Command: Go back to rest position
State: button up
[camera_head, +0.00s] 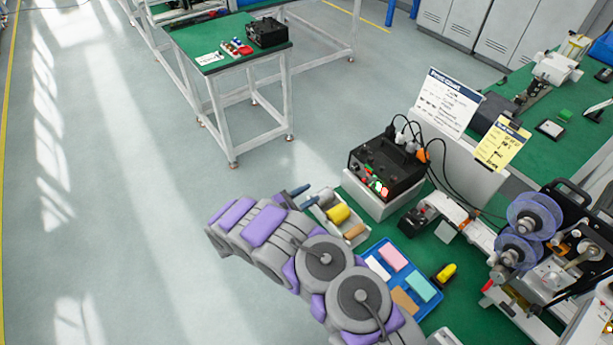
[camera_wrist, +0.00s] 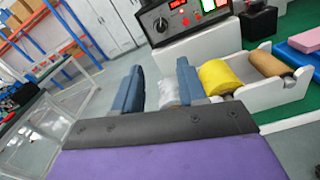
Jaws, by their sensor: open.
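My gripper (camera_wrist: 159,82) is open in the wrist view, its two blue-grey fingers apart with nothing held between them. In the head view, my gripper (camera_head: 300,195) is at the end of my grey and purple arm, beside the left end of a white tray (camera_head: 352,240). The tray holds a yellow roll (camera_head: 338,214) and a tan roll (camera_head: 355,231). In the wrist view, the yellow roll (camera_wrist: 221,77) and the tan roll (camera_wrist: 265,63) lie to the right of the fingers. A whitish item (camera_wrist: 169,93) shows behind the fingers; I cannot tell exactly what it is.
A black control box (camera_head: 388,167) with cables stands on a white block. A blue tray (camera_head: 432,297) holds several coloured blocks. A coding machine (camera_head: 530,235) with blue reels stands at right. A second green-topped table (camera_head: 225,68) stands at back. The floor (camera_head: 120,210) at left is clear.

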jog(key=s+d+r+m+g+h, duration=0.25)
jog(key=d+r+m+g, duration=0.45)
jog(key=d+r, duration=0.6)
jog(key=s+d+r+m+g+y, duration=0.4)
jog(key=s+d+r+m+g, duration=0.2)
jog(key=s+d+r, duration=0.5)
jog(key=s+r+m+g+y+b, duration=0.15)
jog(key=s+m+y, duration=0.45)
jog(key=s, duration=1)
jog(key=s+a+m+t+y, duration=0.2)
jog(key=s+a+y, duration=0.5)
jog(key=s, duration=0.6)
jog(key=shift+s+a+r+m, duration=0.15)
jog(key=shift+a+r+m, duration=0.4)
jog(key=shift+a, duration=0.7)
jog(key=shift+d+f+m, duration=0.15)
jog(key=shift+d+m, duration=0.05)
jog(key=shift+m, duration=0.05)
